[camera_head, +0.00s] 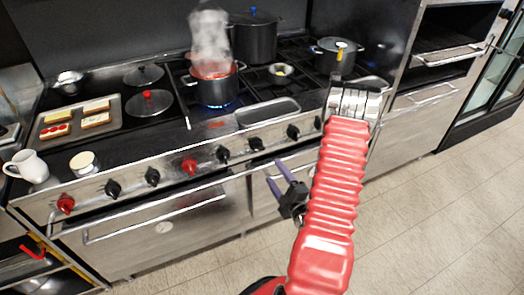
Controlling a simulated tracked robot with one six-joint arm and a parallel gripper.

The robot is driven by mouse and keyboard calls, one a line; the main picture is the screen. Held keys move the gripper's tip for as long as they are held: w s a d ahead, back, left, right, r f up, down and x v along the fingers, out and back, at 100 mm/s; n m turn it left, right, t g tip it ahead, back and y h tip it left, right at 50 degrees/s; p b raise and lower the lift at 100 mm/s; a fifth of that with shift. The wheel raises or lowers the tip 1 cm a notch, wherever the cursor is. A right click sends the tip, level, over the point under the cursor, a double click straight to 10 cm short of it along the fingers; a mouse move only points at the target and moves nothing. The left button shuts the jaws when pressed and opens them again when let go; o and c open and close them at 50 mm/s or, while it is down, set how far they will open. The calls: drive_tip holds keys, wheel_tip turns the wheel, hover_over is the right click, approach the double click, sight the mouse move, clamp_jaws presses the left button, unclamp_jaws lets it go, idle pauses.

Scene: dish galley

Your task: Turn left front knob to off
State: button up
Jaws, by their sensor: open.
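A row of knobs runs along the stove's steel front panel. At the left is a red knob (66,204), then two black knobs (112,188). Another red knob (189,166) sits near the middle, with several black knobs (222,154) to its right. No label tells me which is the left front knob. A pot with red contents (214,88) steams over a blue flame on a front burner. My gripper (274,172), with purple fingers, is open and appears empty. It is in front of the stove, low and right of the middle red knob, apart from the knobs.
An oven handle bar (155,213) runs below the panel. A white mug (27,166), a small cup (84,163) and a food tray (80,122) stand at the left. Other pots (336,57) stand behind. The tiled floor (440,210) at right is clear.

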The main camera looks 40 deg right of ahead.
sight(258, 147)
drive_tip(key=shift+s, duration=0.2)
drive_tip(key=x, duration=1.4)
drive_tip(key=shift+c, duration=0.3)
